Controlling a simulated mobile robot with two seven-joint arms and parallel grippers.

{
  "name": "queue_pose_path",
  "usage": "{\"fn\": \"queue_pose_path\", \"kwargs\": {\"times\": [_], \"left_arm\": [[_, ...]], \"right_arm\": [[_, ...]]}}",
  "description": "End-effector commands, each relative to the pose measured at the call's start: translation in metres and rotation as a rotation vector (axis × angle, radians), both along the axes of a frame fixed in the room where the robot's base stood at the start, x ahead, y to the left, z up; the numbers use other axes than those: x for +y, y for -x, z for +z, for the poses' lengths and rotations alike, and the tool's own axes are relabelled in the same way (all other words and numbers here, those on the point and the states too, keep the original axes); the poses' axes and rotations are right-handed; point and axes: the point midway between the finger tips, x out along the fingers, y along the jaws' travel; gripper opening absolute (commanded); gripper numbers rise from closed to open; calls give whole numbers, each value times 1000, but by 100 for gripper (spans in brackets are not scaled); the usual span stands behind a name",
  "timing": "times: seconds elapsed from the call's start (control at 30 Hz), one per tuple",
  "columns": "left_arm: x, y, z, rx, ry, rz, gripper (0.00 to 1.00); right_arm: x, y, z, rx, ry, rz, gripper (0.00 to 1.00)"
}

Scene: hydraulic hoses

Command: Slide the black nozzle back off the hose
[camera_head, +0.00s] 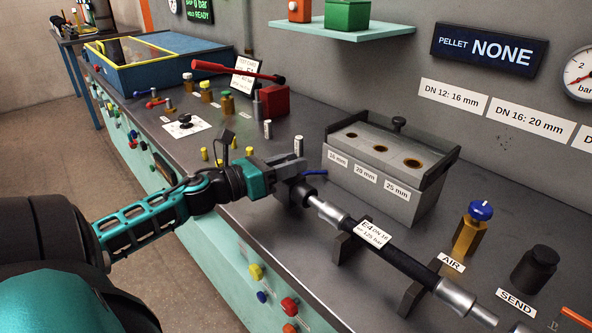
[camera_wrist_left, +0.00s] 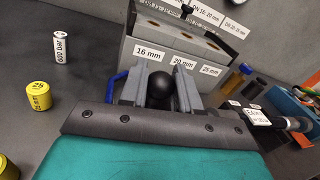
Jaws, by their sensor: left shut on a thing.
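My left gripper (camera_head: 301,184) is at the near end of the hose (camera_head: 395,256), shut on the black nozzle (camera_head: 309,198). In the left wrist view the nozzle's round dark end (camera_wrist_left: 160,91) shows between the two grey fingers. In the head view the nozzle lines up with the hose's silver end fitting (camera_head: 328,212) and seems to meet it; the exact joint is too small to tell. The hose carries a white E4 DN 16 label (camera_head: 369,233) and rests on two dark cradles (camera_head: 345,248). My right gripper is not in view.
A grey block (camera_head: 385,180) with three holes marked 16, 20 and 25 mm stands behind the gripper. A brass AIR valve (camera_head: 469,235) and black SEND fitting (camera_head: 534,270) stand to the right.

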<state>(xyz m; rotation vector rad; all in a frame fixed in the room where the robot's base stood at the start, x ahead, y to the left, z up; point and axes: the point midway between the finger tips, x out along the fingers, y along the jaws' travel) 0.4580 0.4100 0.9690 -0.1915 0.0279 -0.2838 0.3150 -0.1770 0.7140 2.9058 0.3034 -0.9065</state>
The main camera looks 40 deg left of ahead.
Motion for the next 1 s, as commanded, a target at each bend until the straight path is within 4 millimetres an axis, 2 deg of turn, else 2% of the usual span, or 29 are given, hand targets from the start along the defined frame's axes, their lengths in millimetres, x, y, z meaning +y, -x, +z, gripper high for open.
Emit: {"fn": "queue_pose_path", "kwargs": {"times": [0.03, 0.1, 0.37, 0.4, 0.63, 1.0], "left_arm": [[9, -1, -1, -2, -4, 6, 0], [15, -1, 0, -2, -3, 5, 0], [19, -2, 1, -2, -2, 10, 0], [19, -2, 1, -2, -3, 11, 32], [18, -1, 1, -2, -2, 9, 54], [18, 5, 0, 0, 1, 4, 55]], "right_arm": [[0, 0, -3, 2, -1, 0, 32], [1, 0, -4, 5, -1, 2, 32], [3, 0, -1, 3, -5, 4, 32], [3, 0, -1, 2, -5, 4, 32], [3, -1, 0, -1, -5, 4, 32], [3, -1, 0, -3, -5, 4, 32]]}}
